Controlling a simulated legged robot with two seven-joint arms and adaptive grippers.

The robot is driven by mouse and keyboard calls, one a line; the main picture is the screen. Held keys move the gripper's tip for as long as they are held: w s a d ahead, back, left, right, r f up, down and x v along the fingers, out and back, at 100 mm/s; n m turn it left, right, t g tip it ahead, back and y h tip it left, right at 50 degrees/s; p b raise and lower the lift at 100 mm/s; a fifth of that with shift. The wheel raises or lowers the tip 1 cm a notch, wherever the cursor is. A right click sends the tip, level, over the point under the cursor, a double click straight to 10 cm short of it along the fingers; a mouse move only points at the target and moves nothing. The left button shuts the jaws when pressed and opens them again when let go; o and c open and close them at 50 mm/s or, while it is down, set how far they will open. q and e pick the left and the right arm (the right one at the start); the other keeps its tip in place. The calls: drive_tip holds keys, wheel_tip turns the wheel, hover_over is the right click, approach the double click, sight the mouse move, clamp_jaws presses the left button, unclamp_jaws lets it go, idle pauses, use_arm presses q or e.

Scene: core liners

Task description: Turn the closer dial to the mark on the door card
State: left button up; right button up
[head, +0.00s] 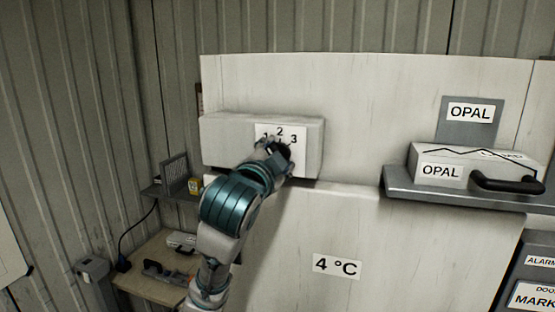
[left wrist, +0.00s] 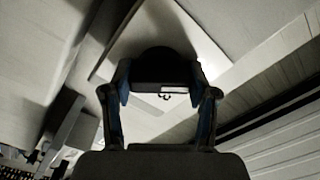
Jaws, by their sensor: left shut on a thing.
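The closer is a pale box (head: 225,140) high on the white door (head: 350,225). Its white plate (head: 296,131) shows the numbers 1, 2 and 3. My left gripper (head: 280,151) reaches up to the plate and hides most of the dial. In the left wrist view the black dial (left wrist: 160,68) sits between the two fingers of my left gripper (left wrist: 162,90), which is shut on it. Where the dial points cannot be told. The door card (head: 535,297) at the lower right reads "DOO… MARK", cut off by the picture edge. My right gripper is not in view.
A grey shelf (head: 420,198) on the right bears a white box (head: 460,160) labelled OPAL and a black handle. A "4 °C" label (head: 337,265) is on the door. A small wooden table (head: 160,250) and a dark shelf (head: 160,190) stand at the left.

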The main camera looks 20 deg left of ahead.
use_arm(q)
drive_tip(key=shift+w+d+f+n, duration=0.15)
drive_tip(key=shift+f+n, duration=0.2)
drive_tip(key=shift+n, duration=0.25)
drive_tip(key=o, duration=1.1)
drive_tip(key=shift+c, duration=0.2)
drive_tip(key=shift+o, duration=0.5)
drive_tip(key=shift+r, duration=0.15)
drive_tip(key=s, duration=1.2)
drive_tip(key=shift+a, duration=0.35)
drive_tip(key=shift+w, duration=0.1)
